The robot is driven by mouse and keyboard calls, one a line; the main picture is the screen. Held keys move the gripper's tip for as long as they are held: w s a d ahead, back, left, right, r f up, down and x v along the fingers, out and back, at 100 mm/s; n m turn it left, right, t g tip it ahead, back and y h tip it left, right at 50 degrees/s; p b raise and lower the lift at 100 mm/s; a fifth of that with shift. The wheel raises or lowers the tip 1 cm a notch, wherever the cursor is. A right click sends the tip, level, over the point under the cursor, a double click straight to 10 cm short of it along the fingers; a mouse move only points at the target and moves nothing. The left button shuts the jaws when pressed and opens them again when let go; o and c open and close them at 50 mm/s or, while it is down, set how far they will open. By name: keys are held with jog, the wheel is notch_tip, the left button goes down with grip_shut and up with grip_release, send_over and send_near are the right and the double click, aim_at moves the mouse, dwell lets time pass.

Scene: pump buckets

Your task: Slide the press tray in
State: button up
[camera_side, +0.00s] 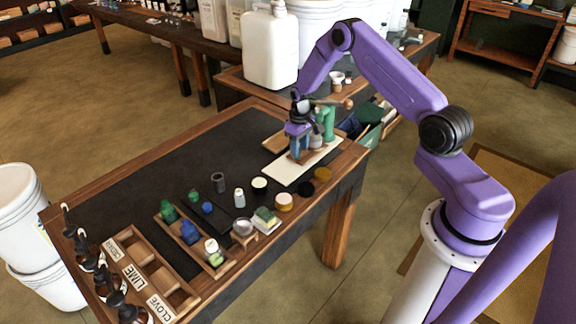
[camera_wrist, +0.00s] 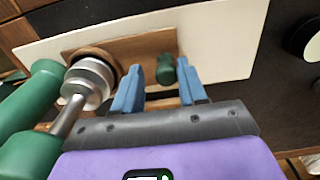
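The press (camera_side: 327,124) is green with a silver plunger and stands on a cream board (camera_side: 283,172) at the table's far right end. In the wrist view the press's silver plunger (camera_wrist: 90,80) is at left. A brown wooden press tray (camera_wrist: 135,47) lies on the cream board, with a small green knob (camera_wrist: 166,69) on it. My gripper (camera_side: 299,152) is low over the board beside the press. In the wrist view its two blue fingers (camera_wrist: 158,68) are apart, one on each side of the knob, with gaps visible. Contact with the knob cannot be told.
A labelled wooden rack (camera_side: 150,275) and dropper bottles are at the near left. The mat's middle (camera_side: 190,160) is clear.

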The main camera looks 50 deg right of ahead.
jog(key=shift+a, duration=0.15)
jog(key=shift+r, duration=3.55)
jog(key=shift+a, duration=0.15)
jog(key=s+a+r+n, duration=0.3)
jog(key=s+a+r, duration=0.4)
jog(key=a, duration=0.4)
jog(key=s+a+r+n, duration=0.3)
jog(key=s+a+r, duration=0.35)
jog(key=a, duration=0.35)
jog(key=s+r+n, duration=0.2)
jog(key=s+n, duration=0.1)
jog(key=s, duration=0.9)
jog(key=s+r+n, duration=0.3)
jog(key=s, duration=0.9)
jog(key=shift+a+r+n, duration=0.2)
jog(key=shift+r+n, duration=0.1)
